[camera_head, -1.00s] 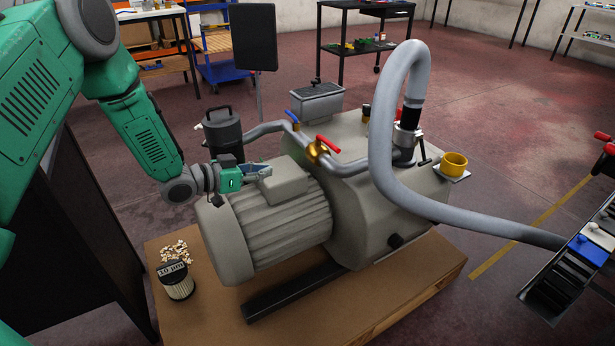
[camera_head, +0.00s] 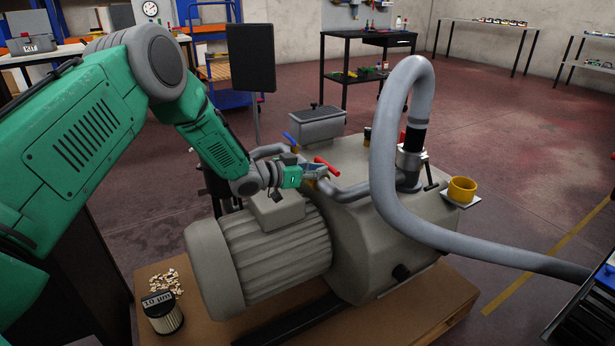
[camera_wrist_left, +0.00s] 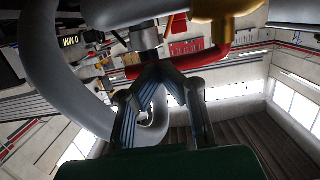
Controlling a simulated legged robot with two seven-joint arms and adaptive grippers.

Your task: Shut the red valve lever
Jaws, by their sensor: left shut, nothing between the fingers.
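The red valve lever (camera_head: 328,167) slants down to the right above the pipe on the pump. In the left wrist view the red lever (camera_wrist_left: 205,58) runs across, just beyond my fingertips. Its brass valve body (camera_wrist_left: 226,9) shows at the top of that view and is mostly hidden by my gripper in the head view. My left gripper (camera_head: 322,172) is shut and empty, close beside the lever; I cannot tell whether it touches. The wrist view shows its fingertips (camera_wrist_left: 158,66) together. My right gripper is not in view.
A blue lever (camera_head: 289,138) stands behind my gripper. The ribbed motor (camera_head: 275,255) lies below it. A thick grey hose (camera_head: 388,130) arches up to the right. A yellow cup (camera_head: 461,190) sits at the pump's right end. A filter (camera_head: 162,313) stands on the wooden base.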

